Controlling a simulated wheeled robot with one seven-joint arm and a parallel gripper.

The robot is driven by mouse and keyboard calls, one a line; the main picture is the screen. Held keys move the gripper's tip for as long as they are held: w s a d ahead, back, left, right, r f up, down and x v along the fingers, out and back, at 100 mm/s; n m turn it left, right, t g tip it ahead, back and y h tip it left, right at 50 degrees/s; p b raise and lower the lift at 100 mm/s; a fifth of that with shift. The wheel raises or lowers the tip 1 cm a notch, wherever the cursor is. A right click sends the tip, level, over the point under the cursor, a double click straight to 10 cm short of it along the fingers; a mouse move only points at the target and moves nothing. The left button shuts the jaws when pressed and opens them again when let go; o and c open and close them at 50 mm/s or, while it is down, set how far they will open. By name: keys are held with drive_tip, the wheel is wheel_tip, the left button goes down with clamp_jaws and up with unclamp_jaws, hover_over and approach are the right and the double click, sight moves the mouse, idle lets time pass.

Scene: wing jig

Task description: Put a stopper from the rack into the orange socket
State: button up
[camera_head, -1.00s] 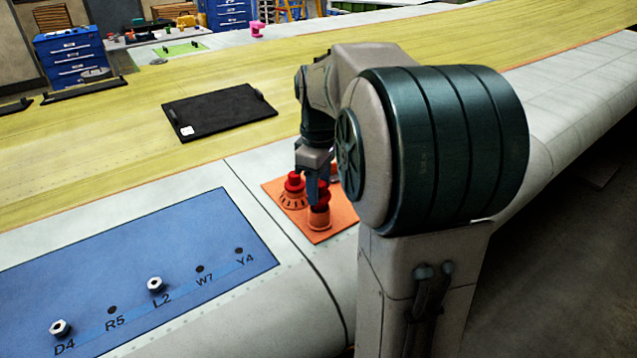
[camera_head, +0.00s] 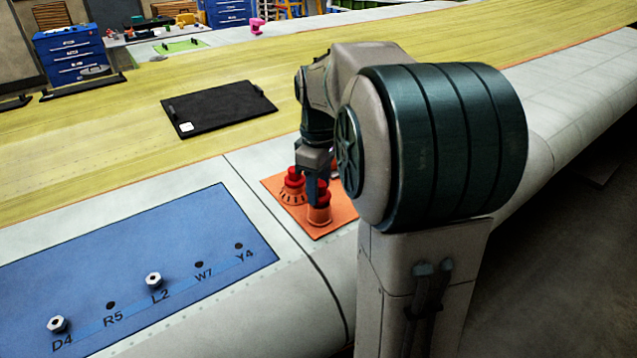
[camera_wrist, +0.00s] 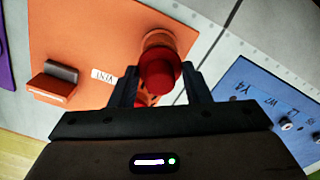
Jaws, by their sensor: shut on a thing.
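My gripper (camera_wrist: 160,88) is shut on a red stopper (camera_wrist: 160,74), which stands between its two fingers in the wrist view. The stopper is at the top of a round orange socket (camera_wrist: 157,39) on the orange mat (camera_wrist: 95,32). In the head view my gripper (camera_head: 317,190) points down at the same red stopper (camera_head: 323,197), over the orange socket (camera_head: 319,215). I cannot tell how far the stopper is inside it. Another red piece (camera_head: 293,178) is on a slotted orange base (camera_head: 290,195), just behind and left. My arm hides part of the mat.
A blue panel (camera_head: 190,235) with labelled holes lies left of the mat, with two white-and-dark pieces at D4 (camera_head: 57,324) and L2 (camera_head: 153,279). A black tray (camera_head: 225,105) lies behind.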

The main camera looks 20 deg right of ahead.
drive_tip(key=shift+f+b, duration=0.35)
drive_tip(key=shift+f, duration=0.2)
drive_tip(key=o, duration=1.1)
drive_tip(key=shift+c, duration=0.2)
wheel_tip(320, 180, up, 14)
drive_tip(key=shift+f, duration=0.1)
drive_tip(key=s+a+f+m+t, duration=0.1)
drive_tip(key=s+a+f+m, duration=0.1)
drive_tip(key=s+f, duration=0.3)
drive_tip(key=s+a+f+m+t, duration=0.1)
drive_tip(key=s+a+f+m, duration=0.2)
drive_tip(key=s+f, duration=0.3)
drive_tip(key=s+a+f+m+t, duration=0.1)
drive_tip(key=s+a+f+m, duration=0.2)
drive_tip(key=s+a+f, duration=0.1)
drive_tip(key=shift+s+a+f, duration=0.15)
drive_tip(key=shift+s+f, duration=0.7)
drive_tip(key=shift+s, duration=0.25)
